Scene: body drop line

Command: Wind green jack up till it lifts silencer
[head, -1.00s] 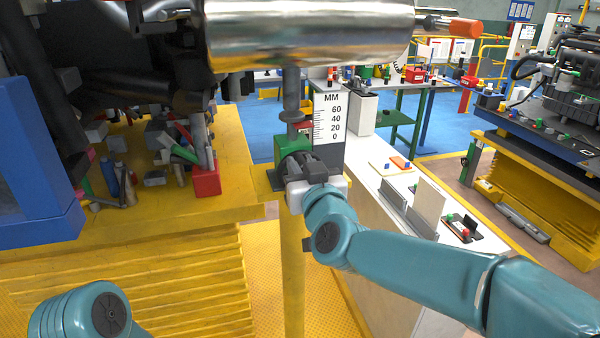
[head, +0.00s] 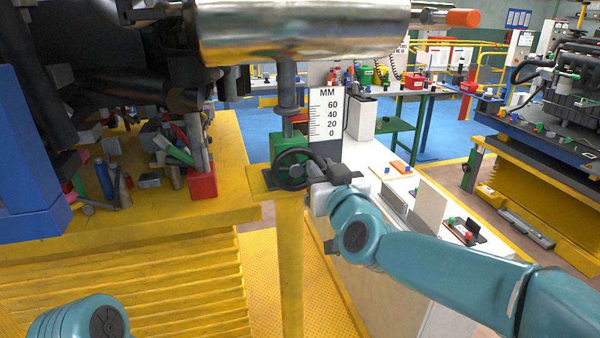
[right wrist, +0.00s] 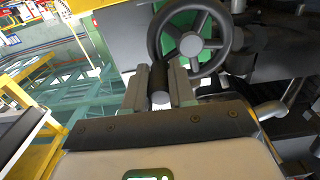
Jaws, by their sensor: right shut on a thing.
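The silencer (head: 305,32), a shiny metal cylinder, lies across the top of the head view. The green jack (head: 288,146) stands below it on a yellow post, its grey screw (head: 287,82) rising to the silencer's underside. I cannot tell whether they touch. The jack's dark handwheel (head: 275,168) faces me and also shows in the right wrist view (right wrist: 218,48). My right gripper (head: 318,172) is at the wheel's right side, shut on the crank handle (right wrist: 160,82), which sits between its fingers in the wrist view. My left gripper is out of view.
A millimetre scale (head: 325,115) stands just right of the jack. A red-based jack (head: 203,184) and loose parts lie on the yellow stand (head: 236,150) at left. A white bench (head: 350,200) runs close behind my right arm. A blue block (head: 25,150) is at far left.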

